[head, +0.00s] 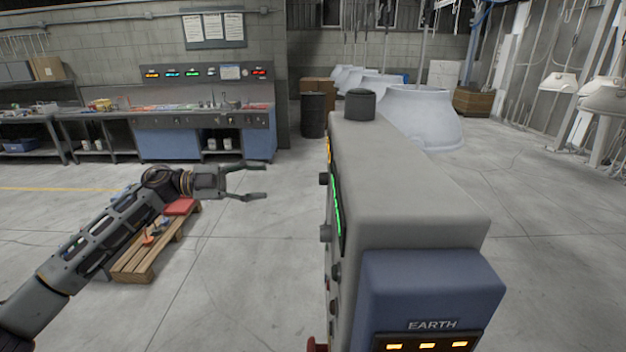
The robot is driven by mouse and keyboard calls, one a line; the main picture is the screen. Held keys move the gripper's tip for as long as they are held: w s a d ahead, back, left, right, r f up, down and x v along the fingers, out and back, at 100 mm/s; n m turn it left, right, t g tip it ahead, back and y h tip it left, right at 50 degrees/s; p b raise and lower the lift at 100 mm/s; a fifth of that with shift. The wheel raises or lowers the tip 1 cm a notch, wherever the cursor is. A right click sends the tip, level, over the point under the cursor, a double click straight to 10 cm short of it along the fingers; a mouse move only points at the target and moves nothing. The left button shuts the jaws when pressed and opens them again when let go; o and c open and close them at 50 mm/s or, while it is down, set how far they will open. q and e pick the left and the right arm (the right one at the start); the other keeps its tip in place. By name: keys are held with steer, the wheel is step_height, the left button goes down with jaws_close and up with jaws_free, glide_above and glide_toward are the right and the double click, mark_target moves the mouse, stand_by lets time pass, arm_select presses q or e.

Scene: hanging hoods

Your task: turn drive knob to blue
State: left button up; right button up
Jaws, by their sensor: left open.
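A grey machine (400,180) with a blue front block (430,285) marked EARTH stands close, right of centre. Its left side faces away at a steep angle and bears several dark knobs, among them an upper knob (324,179) and a lower knob (326,233). I cannot tell which is the drive knob, and no blue mark is readable there. My left gripper (264,181) is open and empty, pointing right, apart from the machine and to the left of its knobs. My right gripper is not in view.
A green light strip (337,205) runs along the machine's side, and a dark round cap (360,105) sits on its top. A wooden pallet (150,255) lies on the floor below my left arm. A workbench (190,120) stands at the back wall. White hoods (420,110) stand behind the machine.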

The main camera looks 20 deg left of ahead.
arm_select(q)
steer(key=shift+d, duration=0.1)
steer(key=p, duration=0.4)
glide_toward(323, 179)
steer(key=w+d, duration=0.3)
steer(key=d, duration=0.1)
steer(key=shift+f+x, duration=0.2)
steer(key=shift+x, duration=0.55)
steer(key=shift+f+x, duration=0.15)
steer(key=shift+x, duration=0.55)
steer(key=c, duration=1)
steer(key=shift+c, duration=0.2)
